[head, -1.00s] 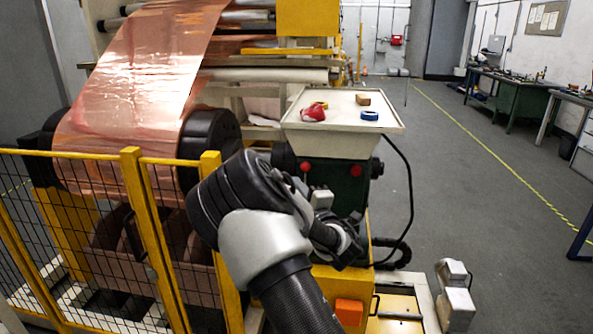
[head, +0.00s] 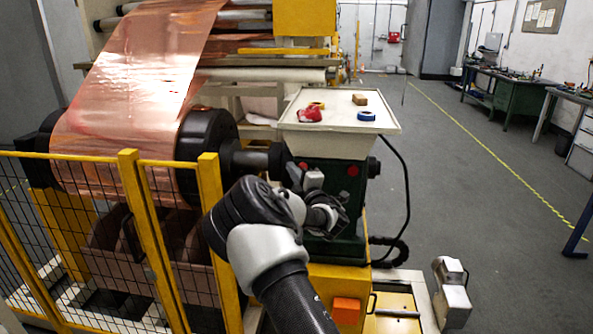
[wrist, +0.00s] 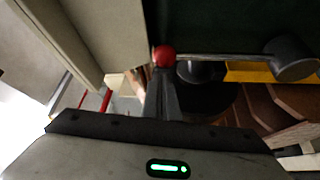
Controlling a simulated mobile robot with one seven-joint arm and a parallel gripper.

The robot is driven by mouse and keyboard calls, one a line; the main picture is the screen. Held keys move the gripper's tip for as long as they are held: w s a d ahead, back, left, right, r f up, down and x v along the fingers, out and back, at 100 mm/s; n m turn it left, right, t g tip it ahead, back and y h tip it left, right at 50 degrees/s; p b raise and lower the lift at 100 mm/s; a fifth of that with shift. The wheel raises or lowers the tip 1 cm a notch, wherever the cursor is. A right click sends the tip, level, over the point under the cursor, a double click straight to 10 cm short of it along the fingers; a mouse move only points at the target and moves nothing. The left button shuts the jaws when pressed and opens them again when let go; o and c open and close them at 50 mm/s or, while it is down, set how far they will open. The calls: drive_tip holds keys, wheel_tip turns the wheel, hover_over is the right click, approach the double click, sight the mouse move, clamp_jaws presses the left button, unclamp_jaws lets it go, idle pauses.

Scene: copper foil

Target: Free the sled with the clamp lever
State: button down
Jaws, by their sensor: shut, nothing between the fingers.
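A lever with a red ball knob (wrist: 164,56) shows in the wrist view, its thin metal rod (wrist: 225,58) running right to a grey hub (wrist: 290,60). My gripper (wrist: 163,76) is shut and empty, its tips right at the knob; I cannot tell if they touch. In the head view the green housing (head: 340,205) stands under a cream tray (head: 340,112), with red knobs (head: 352,170) on its face; I cannot tell which one is at my fingers. My arm covers part of the housing, and my fingertips are not clear there.
A large copper foil roll (head: 115,150) is at left behind a yellow mesh fence (head: 130,230). A black cable (head: 407,190) hangs at right. The floor (head: 460,190) beyond is open.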

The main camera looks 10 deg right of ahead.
drive_tip(key=shift+s+d+f, duration=0.1)
drive_tip(key=shift+d, duration=0.4)
drive_tip(key=shift+d+f, duration=0.1)
